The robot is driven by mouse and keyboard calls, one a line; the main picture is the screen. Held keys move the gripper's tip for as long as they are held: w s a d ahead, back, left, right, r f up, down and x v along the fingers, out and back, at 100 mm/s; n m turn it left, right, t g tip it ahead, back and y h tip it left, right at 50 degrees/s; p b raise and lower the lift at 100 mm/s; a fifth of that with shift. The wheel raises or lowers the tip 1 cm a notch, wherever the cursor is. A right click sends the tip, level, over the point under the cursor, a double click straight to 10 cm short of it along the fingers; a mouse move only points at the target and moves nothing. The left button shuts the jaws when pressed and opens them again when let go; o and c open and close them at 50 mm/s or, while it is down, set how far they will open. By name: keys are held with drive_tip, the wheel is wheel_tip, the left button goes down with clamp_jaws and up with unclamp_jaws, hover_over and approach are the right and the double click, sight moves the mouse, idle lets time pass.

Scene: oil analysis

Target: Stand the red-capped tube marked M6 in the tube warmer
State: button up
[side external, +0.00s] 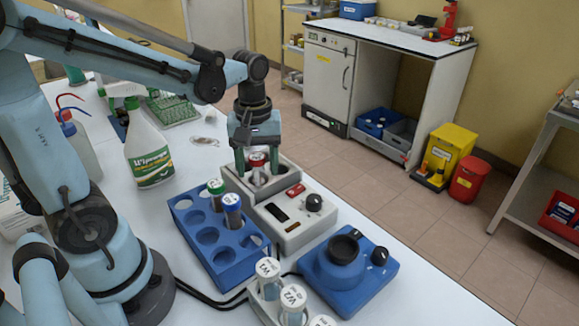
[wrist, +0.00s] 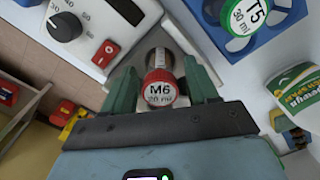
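The red-capped tube (side external: 257,159) stands upright in the well of the pale grey tube warmer (side external: 293,236). My gripper (side external: 258,160) points down over the well with one finger on each side of the tube. In the wrist view, my gripper (wrist: 160,75) shows small gaps between the fingers and the tube, so it looks open. The bottom of the tube is hidden in the well.
A blue rack (side external: 222,262) beside the warmer holds a green-capped tube (side external: 216,190) and a blue-capped tube (side external: 232,209). A blue device (side external: 350,280) with a black cup stands in front. White-capped tubes (side external: 268,272) stand nearest. A spray bottle (side external: 147,150) is behind left.

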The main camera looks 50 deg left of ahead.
drive_tip(key=shift+o, duration=0.2)
wheel_tip(320, 180, up, 12)
idle(0.9)
drive_tip(key=shift+f, duration=5.75)
drive_tip(key=shift+f, duration=0.3)
wheel_tip(320, 180, up, 12)
drive_tip(key=shift+f, duration=0.15)
drive_tip(key=w+d+r+m, duration=0.1)
drive_tip(key=d+m, duration=0.4)
drive_tip(key=d, duration=0.9)
drive_tip(key=shift+w+d+r+m, duration=0.25)
drive_tip(key=shift+w+r+m, duration=0.1)
drive_tip(key=shift+w, duration=0.15)
